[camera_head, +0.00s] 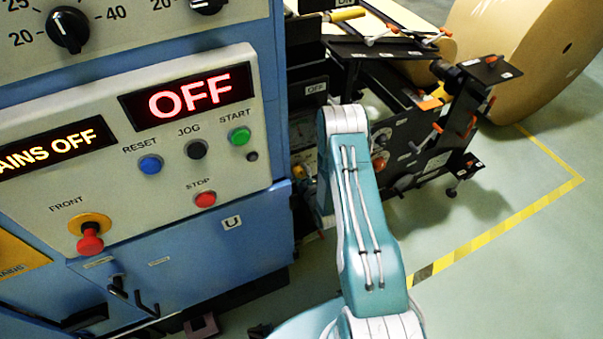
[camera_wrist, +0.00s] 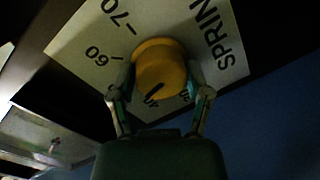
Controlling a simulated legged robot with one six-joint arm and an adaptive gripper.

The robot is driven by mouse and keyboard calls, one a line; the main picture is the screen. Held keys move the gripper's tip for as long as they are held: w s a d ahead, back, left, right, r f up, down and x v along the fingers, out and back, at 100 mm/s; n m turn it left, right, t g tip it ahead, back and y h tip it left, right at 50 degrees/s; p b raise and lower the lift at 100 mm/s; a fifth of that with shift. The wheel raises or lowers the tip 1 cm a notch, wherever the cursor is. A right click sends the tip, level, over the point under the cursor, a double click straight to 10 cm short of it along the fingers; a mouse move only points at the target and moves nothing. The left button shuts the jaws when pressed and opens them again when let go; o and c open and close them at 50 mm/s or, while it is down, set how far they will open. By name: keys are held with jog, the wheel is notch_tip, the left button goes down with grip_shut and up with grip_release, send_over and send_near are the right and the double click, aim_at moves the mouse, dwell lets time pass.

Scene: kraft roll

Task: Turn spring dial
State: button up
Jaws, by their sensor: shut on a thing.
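The spring dial (camera_wrist: 160,66) is a round orange-yellow knob with a dark pointer mark, seen in the wrist view. It sits on a pale plate (camera_wrist: 86,42) lettered "SPRIN", with scale numbers 60 and 70 to its left. My gripper (camera_wrist: 160,88) is shut on the dial, with one finger at each side of it. The dark pointer mark is at the knob's lower part, toward my gripper's palm. In the head view my teal arm reaches toward the dark machine, and the gripper and dial are hidden behind the arm.
A blue control cabinet (camera_head: 180,262) with a panel stands at the left; its displays read "OFF" and "AINS OFF". Dark machine brackets (camera_head: 470,85) and a large kraft roll (camera_head: 530,40) stand at the right. Green floor (camera_head: 530,270) with yellow-black tape is clear at lower right.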

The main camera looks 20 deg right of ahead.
jog(key=o, duration=1.1)
jog(key=shift+w+a+f, duration=0.1)
jog(key=shift+w+a, duration=0.1)
jog(key=shift+w, duration=0.05)
jog(key=shift+o, duration=0.2)
jog(key=shift+s+d, duration=0.1)
jog(key=shift+s, duration=0.3)
jog(key=s+r, duration=0.1)
jog(key=s, duration=1)
jog(key=shift+r, duration=0.15)
jog(key=shift+s, duration=0.15)
